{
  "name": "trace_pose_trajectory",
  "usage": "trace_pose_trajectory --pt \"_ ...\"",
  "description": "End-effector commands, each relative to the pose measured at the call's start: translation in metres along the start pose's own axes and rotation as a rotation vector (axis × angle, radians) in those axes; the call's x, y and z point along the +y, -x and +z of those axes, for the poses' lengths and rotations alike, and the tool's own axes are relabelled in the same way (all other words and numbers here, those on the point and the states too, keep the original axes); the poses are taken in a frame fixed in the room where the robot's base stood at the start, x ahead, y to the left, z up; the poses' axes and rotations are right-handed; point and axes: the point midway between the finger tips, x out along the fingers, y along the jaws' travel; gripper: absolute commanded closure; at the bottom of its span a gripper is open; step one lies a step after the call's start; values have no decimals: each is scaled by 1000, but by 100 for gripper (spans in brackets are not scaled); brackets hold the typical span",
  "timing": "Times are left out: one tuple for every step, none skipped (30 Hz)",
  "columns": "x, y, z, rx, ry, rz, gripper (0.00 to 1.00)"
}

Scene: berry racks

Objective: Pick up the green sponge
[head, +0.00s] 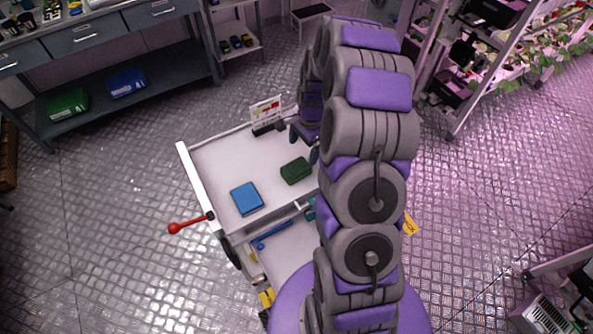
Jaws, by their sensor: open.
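A dark green sponge (296,171) lies on the white top of the cart (225,165), right of the middle and close to my arm. A blue block, like a sponge or book (246,198), lies to its lower left, apart from it. My gripper (314,155) shows only in part at the left of my arm, its bluish fingers near the upper right of the green sponge. It is open and seems empty. Part of my gripper and the cart's right side are hidden behind my arm.
A small card stand (267,113) is at the cart's back edge. A red-knobbed lever (175,228) sticks out left. The lower shelf holds a blue tool (272,236). A workbench (130,60) with bins stands at upper left, a plant rack (478,60) at upper right. Floor on the left is clear.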

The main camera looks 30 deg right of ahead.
Motion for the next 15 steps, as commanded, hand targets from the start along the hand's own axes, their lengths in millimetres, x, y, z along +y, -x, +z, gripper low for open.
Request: trace_pose_trajectory --pt "1 -13 1 -2 1 5 1" --pt "1 -19 1 -2 0 5 1" --pt "1 -27 1 -1 0 4 1" --pt "1 -32 0 -1 0 3 1" --pt "0 -37 0 -2 0 3 1" --pt "0 -42 -1 -3 0 2 1" --pt "0 -44 -2 -4 0 2 1" --pt "0 -46 -2 -4 0 2 1" --pt "0 -48 -2 -4 0 1 1" --pt "0 -49 -2 -4 0 0 1" --pt "0 -50 -2 -4 0 0 1" --pt "0 -52 -2 -4 0 0 1" --pt "0 -54 -1 -4 1 0 1" --pt "-1 -57 -1 -4 1 0 1" --pt "-1 -62 0 -4 2 0 1"
